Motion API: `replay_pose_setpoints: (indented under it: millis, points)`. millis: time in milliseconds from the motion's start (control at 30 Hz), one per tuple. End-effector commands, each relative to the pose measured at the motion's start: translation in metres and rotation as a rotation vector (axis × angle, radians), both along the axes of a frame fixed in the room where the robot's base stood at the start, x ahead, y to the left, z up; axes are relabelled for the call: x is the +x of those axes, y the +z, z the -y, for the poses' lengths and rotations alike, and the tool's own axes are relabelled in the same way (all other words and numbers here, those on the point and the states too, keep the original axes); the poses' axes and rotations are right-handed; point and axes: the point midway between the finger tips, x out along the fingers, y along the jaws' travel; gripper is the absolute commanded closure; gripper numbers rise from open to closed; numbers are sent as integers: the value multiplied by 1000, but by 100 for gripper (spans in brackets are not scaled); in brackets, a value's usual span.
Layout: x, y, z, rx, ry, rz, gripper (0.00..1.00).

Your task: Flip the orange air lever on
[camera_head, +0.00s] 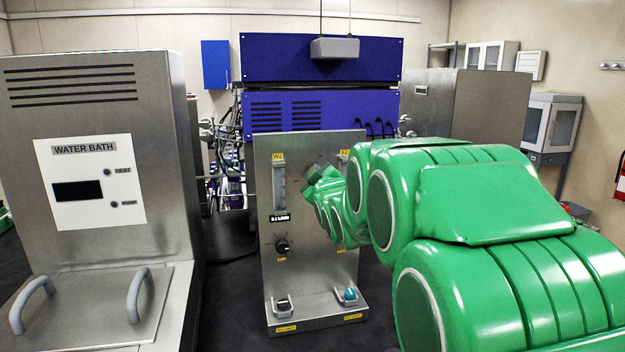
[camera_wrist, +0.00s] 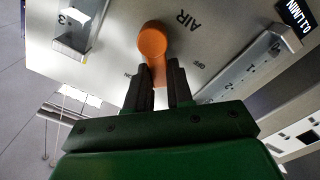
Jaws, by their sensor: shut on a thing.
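The orange air lever (camera_wrist: 152,40) shows in the wrist view, with its rounded end at the top and its narrower part running down between my fingertips. My gripper (camera_wrist: 159,76) is shut on that narrower part. "AIR" is printed beside the lever, with "OFF" to the lower right and a partly hidden "ON" to the lower left. The lever's narrow part lies between these two marks. In the head view, my gripper (camera_head: 318,174) is at the upper middle of the steel panel (camera_head: 318,287), and my green arm hides the lever.
A flow meter tube (camera_head: 279,188) and a black knob (camera_head: 283,246) are on the panel's left side. Two small fittings, one grey (camera_head: 283,305) and one teal (camera_head: 349,295), sit at its foot. The water bath (camera_head: 90,215) stands on the left.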

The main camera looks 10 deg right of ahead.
Motion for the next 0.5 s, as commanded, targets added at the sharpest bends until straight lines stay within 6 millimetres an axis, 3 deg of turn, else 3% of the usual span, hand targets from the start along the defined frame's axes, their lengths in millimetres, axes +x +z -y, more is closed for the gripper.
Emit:
replay_pose_setpoints:
  millis: [500]
  points:
    - [0, 4, 15, 482, -1, -10, 100]
